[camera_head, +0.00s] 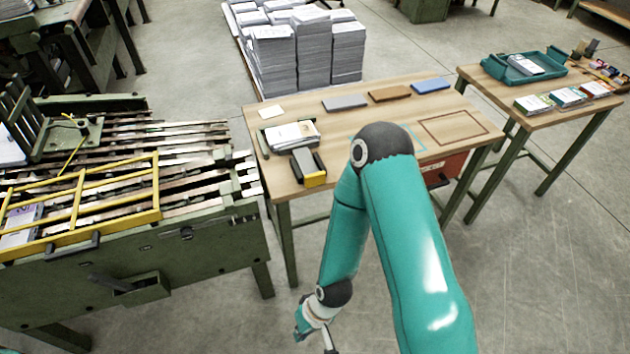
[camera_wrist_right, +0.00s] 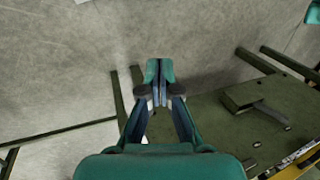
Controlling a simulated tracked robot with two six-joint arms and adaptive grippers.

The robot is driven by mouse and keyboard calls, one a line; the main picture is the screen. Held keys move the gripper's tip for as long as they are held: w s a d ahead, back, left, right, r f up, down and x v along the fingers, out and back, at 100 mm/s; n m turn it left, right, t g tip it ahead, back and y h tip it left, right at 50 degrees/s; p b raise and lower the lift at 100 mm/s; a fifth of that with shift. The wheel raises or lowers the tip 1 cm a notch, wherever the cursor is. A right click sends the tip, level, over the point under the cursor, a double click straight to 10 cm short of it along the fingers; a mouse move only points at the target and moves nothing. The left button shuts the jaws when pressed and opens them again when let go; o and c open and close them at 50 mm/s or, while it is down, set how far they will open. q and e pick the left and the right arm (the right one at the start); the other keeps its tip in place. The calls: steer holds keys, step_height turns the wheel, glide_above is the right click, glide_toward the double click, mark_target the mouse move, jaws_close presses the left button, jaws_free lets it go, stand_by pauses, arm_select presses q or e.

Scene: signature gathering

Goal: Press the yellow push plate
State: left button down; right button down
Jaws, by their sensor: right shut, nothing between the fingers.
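A small dark grey device with a yellow front face (camera_head: 315,180) sits near the front left of the wooden table (camera_head: 283,188). This face is the only plate-like yellow part I see; I cannot tell for certain that it is the push plate. My right gripper (camera_head: 328,340) hangs low in front of the table, above the floor, well apart from the device. In the right wrist view the right gripper (camera_wrist_right: 160,70) has its fingertips together with nothing between them. The yellow face cannot be made out in that view. My left gripper is not in view.
The green machine (camera_head: 200,262) with a yellow guard frame (camera_head: 78,200) stands left; its front box (camera_head: 140,290) juts out near my right gripper. Paper lies beside the device. A second table (camera_head: 505,92) stands right. Floor is free in front.

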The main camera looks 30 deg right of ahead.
steer(key=w+d+m+t+h+b, duration=0.1)
steer(key=w+d+m+t+b, duration=0.1)
steer(key=w+d+m+t, duration=0.3)
steer(key=w+d+m+t+h+b, duration=0.1)
steer(key=w+d+m+t+b, duration=0.15)
steer(key=w, duration=0.45)
steer(key=w+d+r+m+t+h+b, duration=0.2)
steer(key=d+r+m+t+h, duration=0.4)
steer(key=d+r+m+t, duration=0.3)
steer(key=d+r+m, duration=0.1)
steer(key=d+m, duration=0.1)
steer(key=d, duration=0.1)
steer(key=shift+w+d+r, duration=0.3)
steer(key=shift+d, duration=0.1)
steer(key=shift+t, duration=0.25)
